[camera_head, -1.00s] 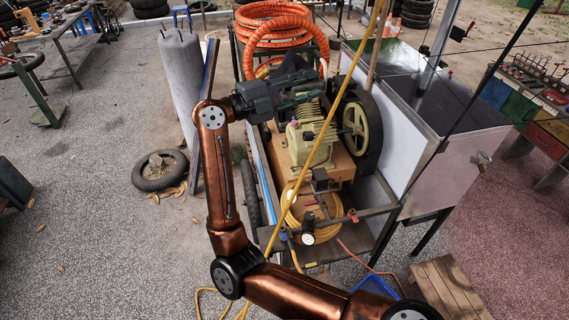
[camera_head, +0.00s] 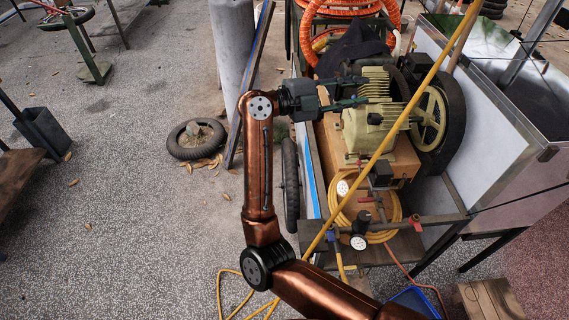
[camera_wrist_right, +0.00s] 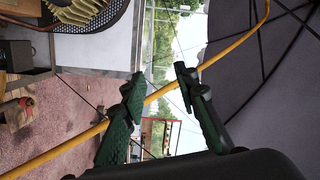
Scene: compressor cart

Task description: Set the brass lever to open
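The compressor cart (camera_head: 405,245) holds a cream motor (camera_head: 368,128) and, at its front, a pipe manifold (camera_head: 395,225) with a black-rimmed gauge (camera_head: 358,242) and small red fittings (camera_head: 415,219). I cannot make out which small part there is the brass lever. My right gripper (camera_head: 358,92) is over the cart beside the motor's upper end, away from the manifold. In the right wrist view its two dark green fingers (camera_wrist_right: 158,76) are spread apart with nothing held between them. A yellow line passes behind them. My left gripper is not in view.
A taut yellow line (camera_head: 420,95) slants across the cart in front of the motor. A coiled yellow hose (camera_head: 340,215) lies around the manifold. A metal bin (camera_head: 482,125) stands right of the cart. A tyre (camera_head: 178,146) lies on open paving to the left.

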